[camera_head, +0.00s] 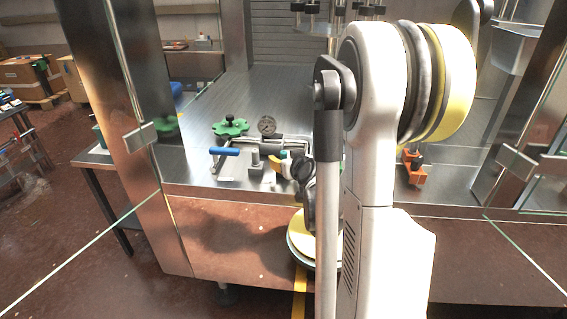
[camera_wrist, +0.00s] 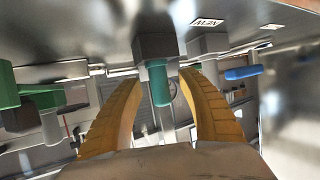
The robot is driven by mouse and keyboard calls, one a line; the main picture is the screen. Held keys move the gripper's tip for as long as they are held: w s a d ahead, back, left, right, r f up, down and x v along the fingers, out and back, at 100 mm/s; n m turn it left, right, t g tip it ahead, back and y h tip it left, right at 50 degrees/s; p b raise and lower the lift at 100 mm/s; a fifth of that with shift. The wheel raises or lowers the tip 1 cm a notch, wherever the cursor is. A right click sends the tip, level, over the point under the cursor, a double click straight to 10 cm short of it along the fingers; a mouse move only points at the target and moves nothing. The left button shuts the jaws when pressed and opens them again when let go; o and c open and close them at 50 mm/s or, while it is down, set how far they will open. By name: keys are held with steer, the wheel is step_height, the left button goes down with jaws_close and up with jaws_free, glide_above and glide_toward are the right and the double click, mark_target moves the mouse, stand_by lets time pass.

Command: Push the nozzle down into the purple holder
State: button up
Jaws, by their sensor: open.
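In the wrist view, a teal cylinder (camera_wrist: 159,86), which may be the nozzle, projects from a grey block (camera_wrist: 155,47). The block is against the metal deck, which fills the top of this view. My gripper (camera_wrist: 161,74) is open, with one yellow finger on each side of the teal cylinder in the picture. I cannot tell whether either finger touches it. In the head view, a yellow finger of my gripper (camera_head: 276,161) shows low over the deck's front, and my arm hides much around it. I see no clearly purple holder in either view.
A blue handle (camera_head: 225,151) on a metal bar lies left of my gripper, beside a grey post (camera_head: 256,160). An orange fixture (camera_head: 413,170) is to the right. Metal posts frame the deck.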

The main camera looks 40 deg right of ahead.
jaws_close()
